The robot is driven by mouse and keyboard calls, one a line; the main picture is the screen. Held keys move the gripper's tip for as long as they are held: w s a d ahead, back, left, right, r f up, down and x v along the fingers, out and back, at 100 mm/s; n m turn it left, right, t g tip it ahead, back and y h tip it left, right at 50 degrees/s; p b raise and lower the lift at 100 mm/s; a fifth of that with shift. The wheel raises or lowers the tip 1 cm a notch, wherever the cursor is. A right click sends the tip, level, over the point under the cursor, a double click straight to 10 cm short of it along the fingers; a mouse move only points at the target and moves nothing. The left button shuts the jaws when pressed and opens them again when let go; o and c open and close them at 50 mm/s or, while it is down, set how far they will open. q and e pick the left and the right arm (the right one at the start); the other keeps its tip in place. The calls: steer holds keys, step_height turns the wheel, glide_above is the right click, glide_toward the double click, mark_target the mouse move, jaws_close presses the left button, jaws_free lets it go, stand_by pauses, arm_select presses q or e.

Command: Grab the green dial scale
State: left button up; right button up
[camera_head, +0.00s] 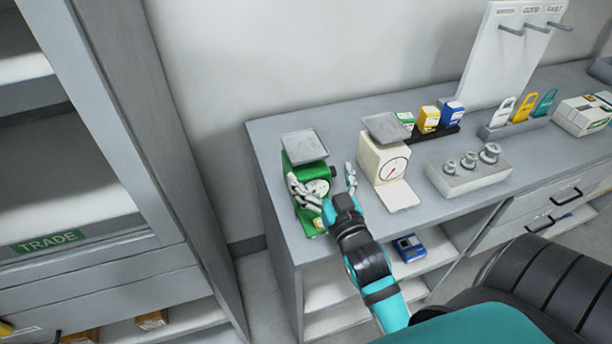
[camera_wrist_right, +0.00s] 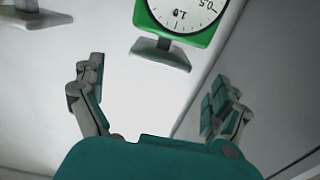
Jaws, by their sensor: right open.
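The green dial scale (camera_head: 292,160) stands upright at the left end of the table, with a grey pan (camera_head: 305,147) on top and a round white dial facing front. My right gripper (camera_head: 322,178) is open and empty at the front of the scale. In the head view one finger overlaps the scale's front, and the other is in the gap to its right. In the right wrist view the green scale (camera_wrist_right: 205,38) is at the top, cut off by the frame, beyond the spread fingers (camera_wrist_right: 153,88). Contact is not visible. My left gripper is out of view.
A cream dial scale (camera_head: 371,155) stands close to the right of the green one. Further right are small coloured boxes (camera_head: 428,119), a weight block (camera_head: 470,176) and tags in a holder (camera_head: 525,108). A tall shelf unit (camera_head: 165,150) stands left, across a floor gap.

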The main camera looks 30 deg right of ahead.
mark_target(309, 156)
steer(key=shift+x, duration=1.25)
steer(key=shift+w+d+r+p, duration=0.1)
steer(key=shift+w+p, duration=0.25)
steer(key=shift+p, duration=0.1)
steer(key=p+x, duration=0.1)
steer(key=x, duration=0.2)
steer(key=shift+w, duration=0.3)
steer(key=shift+w+d+f, duration=0.1)
steer(key=shift+w+f, duration=0.25)
steer(key=shift+w, duration=0.05)
steer(key=shift+s, duration=0.1)
